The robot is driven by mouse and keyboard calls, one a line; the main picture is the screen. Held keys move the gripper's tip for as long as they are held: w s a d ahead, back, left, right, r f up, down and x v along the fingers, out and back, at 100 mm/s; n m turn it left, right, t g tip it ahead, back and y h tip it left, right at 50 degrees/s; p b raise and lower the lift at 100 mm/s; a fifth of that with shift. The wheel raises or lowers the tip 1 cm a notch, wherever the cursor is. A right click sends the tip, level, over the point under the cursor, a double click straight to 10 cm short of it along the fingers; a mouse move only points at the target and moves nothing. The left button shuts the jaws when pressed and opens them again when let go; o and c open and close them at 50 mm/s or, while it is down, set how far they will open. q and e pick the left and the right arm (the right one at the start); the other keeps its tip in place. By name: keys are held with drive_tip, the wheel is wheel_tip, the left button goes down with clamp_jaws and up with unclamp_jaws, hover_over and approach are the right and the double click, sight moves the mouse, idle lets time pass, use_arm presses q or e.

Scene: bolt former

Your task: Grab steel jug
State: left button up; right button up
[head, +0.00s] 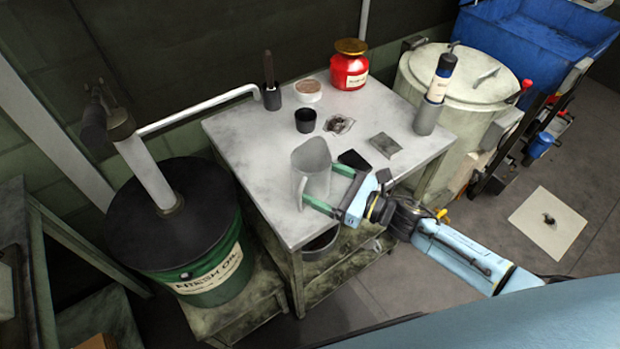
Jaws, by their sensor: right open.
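The steel jug (311,166) is a grey metal vessel with a handle on its left side. It stands upright near the front edge of the worktable (240,135). My right gripper (322,188) reaches in from the right, with its two green fingers apart. One finger is at the jug's right side and the other is low near its front. I cannot tell whether the fingers touch the jug. My left gripper is not in the head view.
Behind the jug stand a black cup (305,121), a red canister (349,72), a round tin (308,91) and a dark holder (271,97). A green oil drum (215,280) is left of the table.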

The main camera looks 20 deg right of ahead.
sight(313, 178)
drive_tip(key=shift+x, duration=1.5)
drive_tip(key=c, duration=0.8)
drive_tip(key=shift+c, duration=0.3)
drive_tip(key=shift+r, duration=0.15)
